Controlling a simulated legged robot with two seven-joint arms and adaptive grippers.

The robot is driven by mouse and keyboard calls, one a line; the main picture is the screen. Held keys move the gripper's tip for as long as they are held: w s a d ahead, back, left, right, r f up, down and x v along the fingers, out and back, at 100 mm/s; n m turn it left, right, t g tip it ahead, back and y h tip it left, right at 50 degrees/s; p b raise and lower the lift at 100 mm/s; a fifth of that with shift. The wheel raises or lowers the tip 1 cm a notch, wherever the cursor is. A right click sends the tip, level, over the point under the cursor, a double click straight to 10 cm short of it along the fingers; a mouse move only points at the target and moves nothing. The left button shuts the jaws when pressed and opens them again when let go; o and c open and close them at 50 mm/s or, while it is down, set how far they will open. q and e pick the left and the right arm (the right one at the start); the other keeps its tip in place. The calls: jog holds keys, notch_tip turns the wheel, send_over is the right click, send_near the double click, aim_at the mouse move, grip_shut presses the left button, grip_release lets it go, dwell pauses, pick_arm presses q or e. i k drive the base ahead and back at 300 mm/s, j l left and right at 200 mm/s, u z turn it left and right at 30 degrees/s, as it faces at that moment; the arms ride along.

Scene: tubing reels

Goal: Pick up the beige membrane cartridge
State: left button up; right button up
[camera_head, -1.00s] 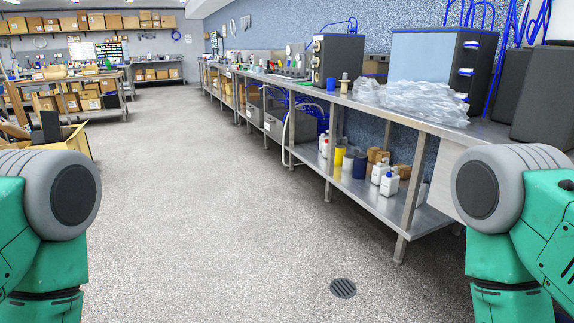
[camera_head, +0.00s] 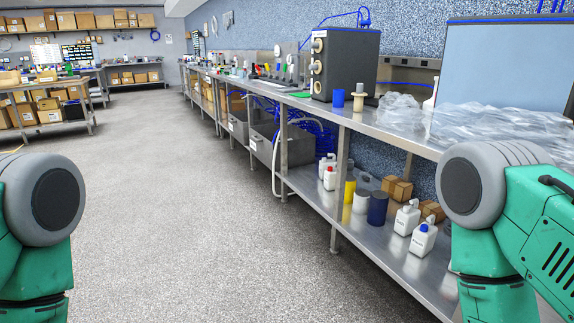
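A small beige spool-shaped object (camera_head: 364,98) stands on the steel bench top beside a blue cup (camera_head: 338,98); it may be the beige membrane cartridge, but it is too small to be sure. A cream-white cylinder (camera_head: 362,200) stands on the lower shelf between a yellow cylinder (camera_head: 350,190) and a dark blue one (camera_head: 377,208). Both my green and grey arms show at the lower left and lower right edges. Neither gripper is in the picture. My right arm covers part of the bench's near end.
The long steel bench (camera_head: 405,140) runs along the blue wall on the right. Clear plastic film (camera_head: 490,125) and a dark machine (camera_head: 346,65) sit on it. White bottles (camera_head: 423,239) and cardboard boxes (camera_head: 397,190) stand on its shelf. The speckled floor (camera_head: 170,210) is open at left.

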aim_at(358, 95)
jog(key=i+j+z, duration=0.1)
jog(key=i+z, duration=0.2)
jog(key=i, duration=0.25)
jog(key=i+j+z, duration=0.25)
jog(key=i, duration=0.25)
jog(key=i+j+z, duration=0.3)
jog(key=i, duration=0.2)
